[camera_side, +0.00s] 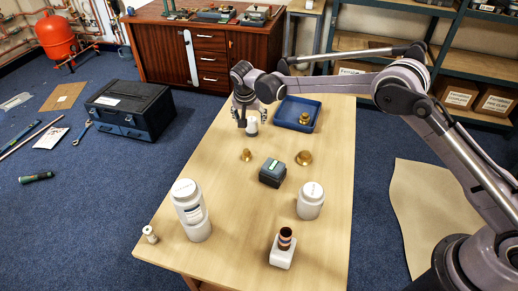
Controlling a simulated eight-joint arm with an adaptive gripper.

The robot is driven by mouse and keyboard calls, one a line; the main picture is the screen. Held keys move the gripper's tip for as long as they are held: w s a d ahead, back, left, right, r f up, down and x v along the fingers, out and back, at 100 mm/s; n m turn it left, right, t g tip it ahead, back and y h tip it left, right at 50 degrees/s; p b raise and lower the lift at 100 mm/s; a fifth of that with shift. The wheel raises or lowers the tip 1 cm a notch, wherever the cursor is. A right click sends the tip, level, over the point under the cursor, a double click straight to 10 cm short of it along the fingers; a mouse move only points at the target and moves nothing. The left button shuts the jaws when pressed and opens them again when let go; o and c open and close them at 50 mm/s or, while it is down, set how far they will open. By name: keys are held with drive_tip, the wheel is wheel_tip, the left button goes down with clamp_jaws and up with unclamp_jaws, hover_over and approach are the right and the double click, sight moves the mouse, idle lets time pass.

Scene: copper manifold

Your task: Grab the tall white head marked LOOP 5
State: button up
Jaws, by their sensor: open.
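Several white heads stand on the wooden table, and their markings are too small to read. A tall white one (193,212) stands at the front left with a dark-edged label on its side. A shorter, wider white one (310,203) stands at the right. A small white one (252,128) stands at the far end, directly below my gripper (249,118). My gripper is open and points down, with its fingers around or just above that small head's top. I cannot tell whether they touch it. Which head reads LOOP 5 cannot be told.
A blue tray (278,121) with a brass part lies right of my gripper. A dark box (272,173) and two brass fittings (304,158) (246,155) stand mid-table. A copper-topped white block (282,257) and a small white fitting (150,234) are near the front.

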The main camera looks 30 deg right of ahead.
sight(251, 121)
drive_tip(key=shift+x, duration=2.95)
drive_tip(key=c, duration=1.3)
